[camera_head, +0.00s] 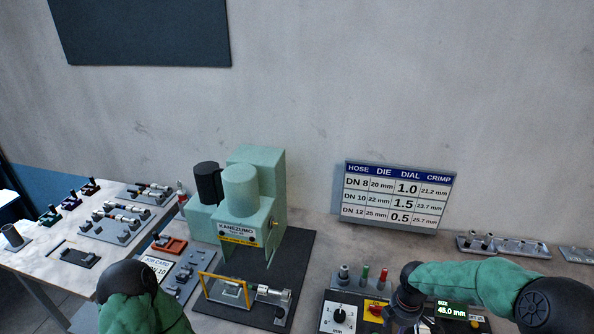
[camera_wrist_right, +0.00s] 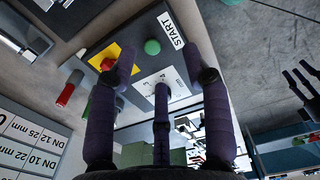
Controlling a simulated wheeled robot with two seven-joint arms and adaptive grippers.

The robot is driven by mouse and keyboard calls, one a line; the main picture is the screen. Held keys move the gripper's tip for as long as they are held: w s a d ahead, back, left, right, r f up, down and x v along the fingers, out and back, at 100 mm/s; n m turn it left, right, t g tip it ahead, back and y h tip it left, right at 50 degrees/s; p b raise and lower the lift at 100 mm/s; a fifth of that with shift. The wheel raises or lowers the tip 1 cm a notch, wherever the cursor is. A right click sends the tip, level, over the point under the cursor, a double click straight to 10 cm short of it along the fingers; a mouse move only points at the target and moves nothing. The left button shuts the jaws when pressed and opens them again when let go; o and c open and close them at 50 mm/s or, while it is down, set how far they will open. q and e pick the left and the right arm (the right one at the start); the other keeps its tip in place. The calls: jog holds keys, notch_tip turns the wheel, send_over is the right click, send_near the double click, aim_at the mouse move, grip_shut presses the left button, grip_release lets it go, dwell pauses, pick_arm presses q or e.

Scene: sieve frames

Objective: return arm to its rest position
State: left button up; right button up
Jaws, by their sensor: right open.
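My right arm (camera_head: 475,280) comes in from the right in a green sleeve, its dark wrist bent down over the control box (camera_head: 326,298). My right gripper (camera_wrist_right: 158,72) is open and empty in the right wrist view. Its dark purple fingers are spread in front of the box's dial plate (camera_wrist_right: 150,92); I cannot tell whether they touch it. My left arm (camera_head: 145,310) shows at the bottom left as a green sleeve with a black joint. Its gripper is not visible.
The green crimping machine (camera_head: 240,200) stands on a dark mat, with a yellow-framed guard (camera_head: 224,288) in front. A sign (camera_head: 398,194) leans at the wall. A fittings rack (camera_head: 500,246) lies at the right. Tool trays (camera_head: 112,228) cover the left table.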

jog(key=s+a+f+m+y, duration=0.3)
jog(key=s+a+f+m, duration=0.45)
jog(key=a+f, duration=0.4)
jog(key=s+a+f+m+y, duration=0.1)
jog(key=s+a+f+m, duration=0.4)
jog(key=s+f+m, duration=0.5)
jog(key=d+b+x, duration=0.1)
jog(key=b+x, duration=0.7)
jog(key=b, duration=0.1)
jog(key=d+f+b+x, duration=0.1)
jog(key=d+b+x, duration=0.1)
jog(key=b+x, duration=0.5)
jog(key=f+b, duration=0.1)
jog(key=b, duration=0.2)
jog(key=shift+d, duration=0.15)
